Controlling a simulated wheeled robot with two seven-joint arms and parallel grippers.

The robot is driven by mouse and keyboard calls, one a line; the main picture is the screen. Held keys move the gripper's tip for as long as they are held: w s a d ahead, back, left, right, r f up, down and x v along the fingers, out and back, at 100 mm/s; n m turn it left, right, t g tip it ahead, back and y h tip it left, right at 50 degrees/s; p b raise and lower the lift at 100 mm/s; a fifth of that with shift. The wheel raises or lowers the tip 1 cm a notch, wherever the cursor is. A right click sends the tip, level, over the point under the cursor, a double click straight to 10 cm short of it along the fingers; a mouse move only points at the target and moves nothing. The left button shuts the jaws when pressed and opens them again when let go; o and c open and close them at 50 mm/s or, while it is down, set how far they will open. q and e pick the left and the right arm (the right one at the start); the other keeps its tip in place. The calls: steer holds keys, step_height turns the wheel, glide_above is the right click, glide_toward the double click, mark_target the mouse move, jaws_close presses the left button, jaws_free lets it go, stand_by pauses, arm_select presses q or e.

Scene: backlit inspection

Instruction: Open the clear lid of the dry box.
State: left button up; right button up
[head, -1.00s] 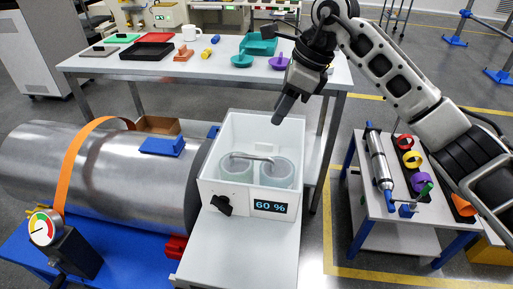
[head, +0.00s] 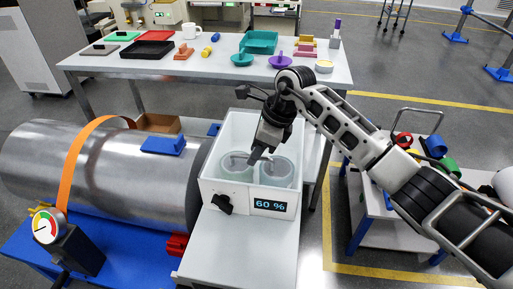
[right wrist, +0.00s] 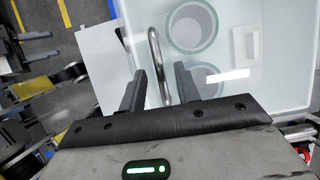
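The dry box (head: 208,190) is a white open-looking box with a clear lid (right wrist: 250,85) over it; the lid looks closed. A curved metal bar handle (right wrist: 155,50) is on the lid. Two round glass jars (head: 275,172) show through the lid. My right gripper (head: 256,158) is over the lid at the handle. In the right wrist view its two fingers (right wrist: 160,88) are apart, with the handle's near end between them. I cannot tell whether either finger touches it. My left gripper is not in view.
A black knob (head: 222,204) and a "60 %" display (head: 270,206) are on the box's front. A large metal cylinder (head: 110,175) lies close on the left. A table (head: 330,70) with trays and bowls stands behind. A small cart (head: 385,212) is at right.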

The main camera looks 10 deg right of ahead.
steer(key=c, duration=0.7)
steer(key=shift+r, duration=0.1)
